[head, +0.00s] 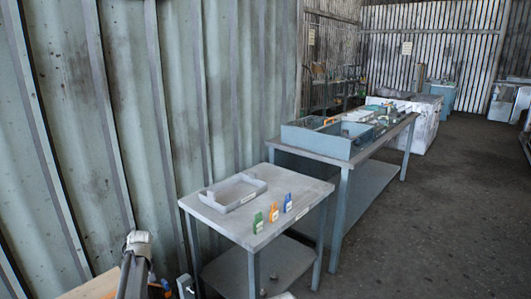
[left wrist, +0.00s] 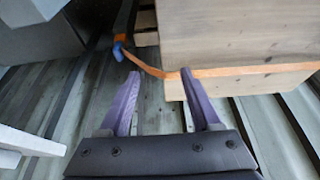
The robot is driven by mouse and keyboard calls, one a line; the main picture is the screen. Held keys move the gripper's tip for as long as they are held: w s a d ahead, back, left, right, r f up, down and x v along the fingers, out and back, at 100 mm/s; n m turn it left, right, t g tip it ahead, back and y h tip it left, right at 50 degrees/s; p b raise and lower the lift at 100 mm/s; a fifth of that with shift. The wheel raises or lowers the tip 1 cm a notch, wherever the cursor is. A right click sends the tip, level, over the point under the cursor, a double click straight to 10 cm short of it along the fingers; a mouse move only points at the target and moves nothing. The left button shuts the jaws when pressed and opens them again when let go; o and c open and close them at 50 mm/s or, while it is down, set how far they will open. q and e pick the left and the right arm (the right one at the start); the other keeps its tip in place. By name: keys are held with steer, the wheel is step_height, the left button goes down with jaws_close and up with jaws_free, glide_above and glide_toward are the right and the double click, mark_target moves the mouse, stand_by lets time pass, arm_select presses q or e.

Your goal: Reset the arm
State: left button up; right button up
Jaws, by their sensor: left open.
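In the left wrist view my left gripper (left wrist: 160,74) is open, its two purple fingers apart with nothing between them. A pale wooden block or crate (left wrist: 240,40) lies just beyond and to the right of the fingertips. An orange strap (left wrist: 230,71) runs across it towards the left. I cannot tell whether the right finger touches the wood. In the head view part of my arm (head: 137,245) shows at the bottom left; its gripper cannot be made out there. My right gripper is in neither view.
A grey table (head: 205,216) holds a grey tray (head: 232,192) and green, orange and blue tags (head: 274,212). Behind it a longer workbench (head: 345,172) carries a blue-grey bin (head: 318,141). A corrugated wall (head: 220,90) runs along the left. The floor (head: 440,220) on the right is clear.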

arm_select(q)
steer(key=s+d+r+m+h+p, duration=0.1)
steer(key=s+d+r+m+p, duration=0.15)
steer(key=d, duration=0.55)
steer(key=s+d+r+m+g+p, duration=0.1)
steer(key=s+d+m+p, duration=0.1)
steer(key=s+d, duration=0.35)
steer(key=s+d+r+m+h+p, duration=0.1)
steer(key=s+d+r+m+p, duration=0.1)
steer(key=d, duration=0.7)
steer(key=s+d+r+m+g+p, duration=0.1)
steer(key=s+d+r+m+p, duration=0.1)
steer(key=s+d, duration=0.5)
steer(key=s+d+r+m+g+p, duration=0.1)
steer(key=s+d+r+m+p, duration=0.2)
steer(key=s+d, duration=0.4)
steer(key=s+m+p, duration=0.1)
steer(key=s+m, duration=0.1)
steer(key=s, duration=0.1)
steer(key=shift+d+r, duration=0.3)
steer(key=shift+r, duration=0.05)
